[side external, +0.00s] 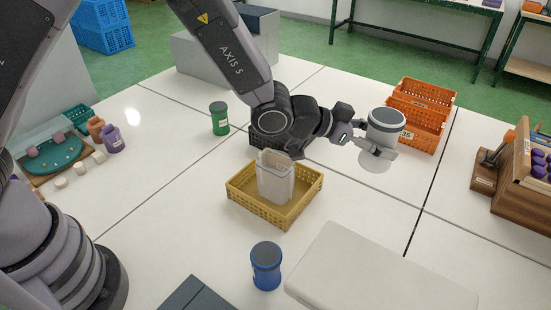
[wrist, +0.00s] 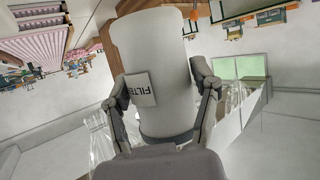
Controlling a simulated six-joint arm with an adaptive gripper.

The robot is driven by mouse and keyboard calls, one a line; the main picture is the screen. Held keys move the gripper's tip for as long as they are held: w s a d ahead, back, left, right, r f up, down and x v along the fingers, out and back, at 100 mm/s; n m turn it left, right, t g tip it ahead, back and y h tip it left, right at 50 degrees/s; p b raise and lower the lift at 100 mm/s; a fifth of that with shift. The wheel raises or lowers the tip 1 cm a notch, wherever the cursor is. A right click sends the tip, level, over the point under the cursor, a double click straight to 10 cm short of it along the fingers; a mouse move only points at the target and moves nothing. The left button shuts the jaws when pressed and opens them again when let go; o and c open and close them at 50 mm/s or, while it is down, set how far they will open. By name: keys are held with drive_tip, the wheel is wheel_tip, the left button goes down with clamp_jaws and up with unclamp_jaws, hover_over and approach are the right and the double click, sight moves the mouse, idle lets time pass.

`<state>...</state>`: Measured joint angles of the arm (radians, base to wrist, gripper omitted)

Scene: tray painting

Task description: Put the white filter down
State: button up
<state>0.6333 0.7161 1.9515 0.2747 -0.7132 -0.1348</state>
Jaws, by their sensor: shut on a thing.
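The white filter (wrist: 150,60) is a pale cylinder with a label reading "FILTE" in the wrist view, where it stands between the two fingers. In the side view the filter (side external: 386,123) is at the end of my arm, upright, with a grey top. My gripper (side external: 372,146) is shut on it, and the fingers also show on either side of the filter in the wrist view (wrist: 170,105). The filter appears held above the white table (side external: 350,215), with a faint shadow or reflection below it. The exact gap is hard to tell.
A yellow crate (side external: 240,205) holding clear containers (side external: 275,180) stands left of the filter. Orange crates (side external: 418,110) stand close behind it on the right. A green jar (side external: 219,118), a blue jar (side external: 266,266) and a pale flat box (side external: 375,275) stand around. Table right of the yellow crate is clear.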

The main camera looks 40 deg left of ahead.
drive_tip(key=w+a+n+t+y, duration=0.1)
drive_tip(key=w+a+n, duration=0.15)
drive_tip(key=a, duration=2.65)
drive_tip(key=s+a+t+y, duration=0.1)
drive_tip(key=s+a, duration=1.3)
drive_tip(key=a, duration=0.3)
wheel_tip(320, 180, down, 18)
drive_tip(key=shift+w+d+f, duration=0.1)
drive_tip(key=shift+w+f, duration=0.05)
drive_tip(key=shift+f, duration=2.15)
